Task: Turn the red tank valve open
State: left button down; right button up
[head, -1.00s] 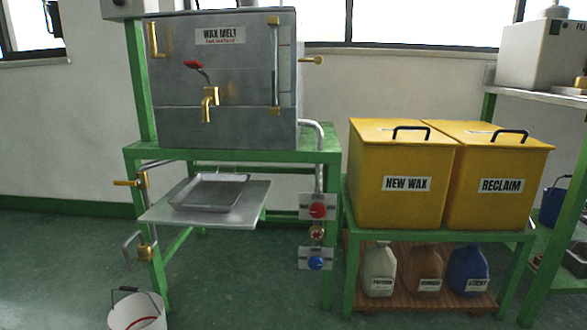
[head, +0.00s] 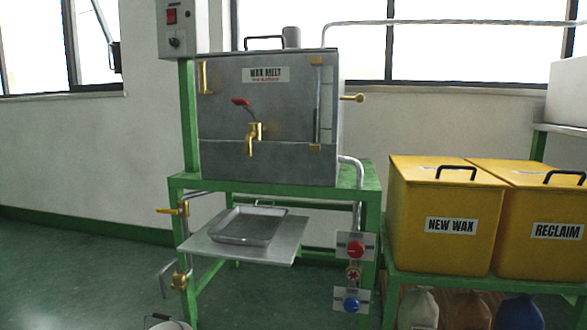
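The grey metal wax melt tank (head: 222,160) stands on a green frame near the middle of the head view. A brass tap (head: 254,140) sticks out of its front, with a red-tipped lever (head: 241,102) above it pointing up and to the left. A round red knob (head: 356,250) sits on a white plate low on the frame's right side. A small red handwheel (head: 354,273) and a blue knob (head: 351,305) are below it. I cannot tell whether any valve is open. Neither of my grippers is in view.
A metal tray (head: 246,226) rests on a shelf (head: 210,247) below the tap. Yellow New Wax (head: 432,260) and Reclaim (head: 520,265) bins stand at the right. A bucket (head: 168,324) is at the bottom edge. The floor at the left is clear.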

aim_at(355, 249)
jog(key=i+j+z, duration=0.1)
jog(key=z, duration=0.25)
jog(key=i+j+z, duration=0.1)
jog(key=z, duration=0.25)
jog(key=i+j+z, duration=0.1)
jog(key=j, duration=0.25)
jog(key=i+j, duration=0.25)
jog(key=i+j+z, duration=0.15)
jog(key=j, duration=0.3)
jog(key=i+j, duration=0.15)
jog(key=j, duration=0.25)
jog(key=i+j+z, duration=0.15)
jog(key=j, duration=0.2)
jog(key=i+j, duration=0.1)
jog(key=j, duration=0.3)
jog(key=z, duration=0.05)
